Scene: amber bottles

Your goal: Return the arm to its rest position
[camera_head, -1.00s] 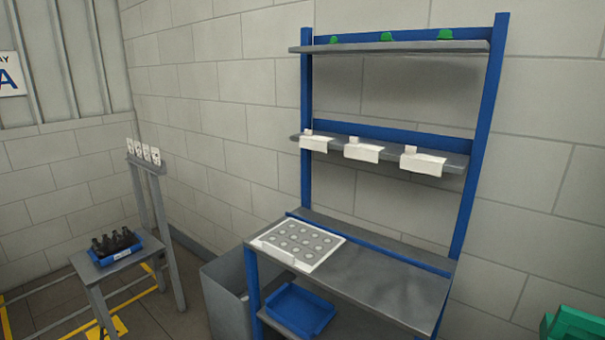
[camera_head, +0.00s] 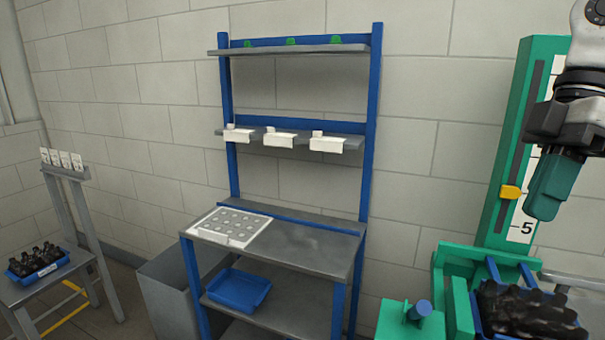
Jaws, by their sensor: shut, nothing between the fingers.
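My gripper (camera_head: 545,205) hangs at the right edge of the head view, with the dark wrist of my arm above it. Its teal fingers point down and are together, with nothing held between them. It is in front of a green upright with a scale, above a crate of dark items. No bottle is near its fingers. The rest of my arm runs out of the picture at the top right.
A blue-framed shelf bench (camera_head: 300,246) stands in the middle, with a white hole sheet (camera_head: 232,228) on it and a blue tray (camera_head: 239,290) below. Amber bottles (camera_head: 38,258) stand in a blue crate at left. The green scale stand (camera_head: 508,150) and dark-filled crate (camera_head: 530,312) are at right.

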